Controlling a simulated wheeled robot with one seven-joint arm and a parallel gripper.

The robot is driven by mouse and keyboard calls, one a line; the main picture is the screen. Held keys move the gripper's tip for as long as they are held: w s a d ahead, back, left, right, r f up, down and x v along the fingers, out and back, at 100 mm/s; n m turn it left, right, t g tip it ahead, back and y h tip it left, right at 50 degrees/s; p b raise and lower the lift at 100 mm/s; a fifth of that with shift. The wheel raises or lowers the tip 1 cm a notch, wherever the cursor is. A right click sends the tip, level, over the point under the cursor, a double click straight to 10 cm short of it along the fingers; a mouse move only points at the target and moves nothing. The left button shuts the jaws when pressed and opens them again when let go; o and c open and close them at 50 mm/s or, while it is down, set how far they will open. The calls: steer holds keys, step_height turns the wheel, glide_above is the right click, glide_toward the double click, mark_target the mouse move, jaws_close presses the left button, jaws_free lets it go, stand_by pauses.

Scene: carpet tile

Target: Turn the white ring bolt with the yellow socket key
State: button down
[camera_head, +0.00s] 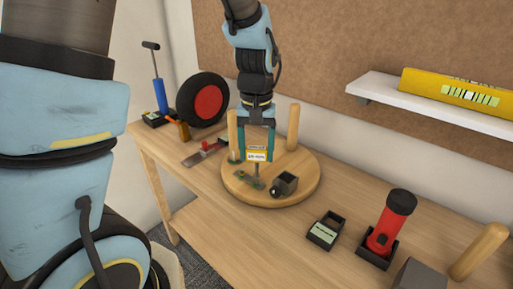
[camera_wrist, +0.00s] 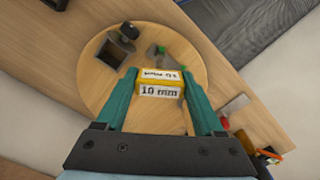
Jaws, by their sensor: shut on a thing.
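My gripper (camera_head: 257,157), with teal fingers, is shut on the yellow socket key (camera_wrist: 161,76), a yellow block with a white label reading "10 mm" in the wrist view. The key (camera_head: 257,148) also shows between the fingers in the head view. It is over the round wooden board (camera_head: 240,189). Its lower end is hidden or too small to make out. A small fitting with green (camera_head: 248,180) is on the board just below the gripper, and a green part shows beyond the key in the wrist view (camera_wrist: 160,50). I cannot make out the white ring bolt.
A dark hollow block (camera_head: 287,182) is on the board, right of the gripper. Wooden posts (camera_head: 293,127) rise at the board's back. A black tray (camera_head: 325,231) and a red torch (camera_head: 390,225) stand to the right. A red-centred wheel (camera_head: 207,101) is behind left. The front bench is clear.

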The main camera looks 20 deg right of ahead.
steer(key=n+p, duration=0.3)
steer(key=n, duration=0.2)
steer(key=shift+d+r+n, duration=0.1)
steer(key=shift+r+n, duration=0.05)
steer(key=shift+n, duration=0.15)
steer(key=shift+d+n+p, duration=0.1)
steer(key=shift+n+p, duration=1.35)
steer(key=shift+n, duration=0.85)
steer(key=shift+m, duration=0.5)
step_height(320, 180, up, 2)
steer(key=shift+r+p, duration=0.15)
steer(key=shift+p, duration=1)
steer(key=shift+r+p, duration=0.3)
steer(key=shift+r, duration=0.7)
